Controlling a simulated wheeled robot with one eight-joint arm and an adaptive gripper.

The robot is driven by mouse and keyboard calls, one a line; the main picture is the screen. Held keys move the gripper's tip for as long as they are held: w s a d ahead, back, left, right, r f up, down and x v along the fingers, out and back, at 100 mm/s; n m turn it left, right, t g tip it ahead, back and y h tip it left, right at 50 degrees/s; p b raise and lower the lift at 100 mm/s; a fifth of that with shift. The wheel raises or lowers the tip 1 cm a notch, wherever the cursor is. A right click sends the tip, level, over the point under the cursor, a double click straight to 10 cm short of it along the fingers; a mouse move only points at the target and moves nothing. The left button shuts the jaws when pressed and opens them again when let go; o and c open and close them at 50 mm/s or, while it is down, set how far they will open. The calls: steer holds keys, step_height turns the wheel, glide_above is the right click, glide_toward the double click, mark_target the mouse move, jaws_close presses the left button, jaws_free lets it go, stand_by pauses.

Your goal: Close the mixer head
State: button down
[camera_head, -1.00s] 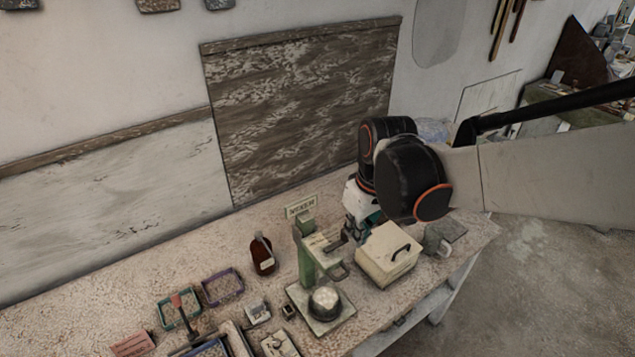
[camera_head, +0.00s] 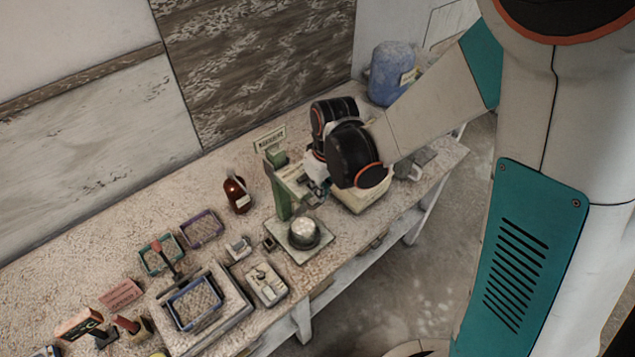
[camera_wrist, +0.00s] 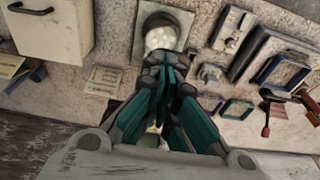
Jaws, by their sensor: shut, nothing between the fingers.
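The mixer stands on the bench with a green column (camera_head: 281,200) and a pale base plate (camera_head: 322,243). A round metal bowl (camera_head: 304,232) with pale contents sits on the base; the bowl also shows in the wrist view (camera_wrist: 160,36). The mixer head (camera_head: 292,180) is at the column's top, partly hidden by my gripper; its exact tilt is hard to tell. My gripper (camera_head: 318,190) is right beside the head, on its right. In the wrist view my gripper (camera_wrist: 166,72) has its fingers together and empty, overlapping the bowl's lower edge. Contact with the head cannot be told.
A cream box (camera_head: 362,197) with a handle (camera_wrist: 30,9) stands right of the mixer, below my wrist. A brown bottle (camera_head: 237,194) stands to the left. Trays and small tools (camera_head: 193,303) crowd the front left. A blue drum (camera_head: 390,73) is behind my arm.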

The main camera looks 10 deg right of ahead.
steer(key=shift+f, duration=0.4)
steer(key=shift+f, duration=0.1)
step_height(320, 180, down, 13)
steer(key=b, duration=1.1)
steer(key=shift+s+r+b, duration=0.2)
steer(key=shift+s+b, duration=0.05)
steer(key=shift+b, duration=0.1)
steer(key=shift+d, duration=0.1)
step_height(320, 180, up, 14)
steer(key=s+d+p, duration=0.1)
steer(key=p, duration=0.3)
steer(key=shift+s+r+p, duration=0.25)
steer(key=shift+p, duration=0.1)
steer(key=shift+d, duration=0.1)
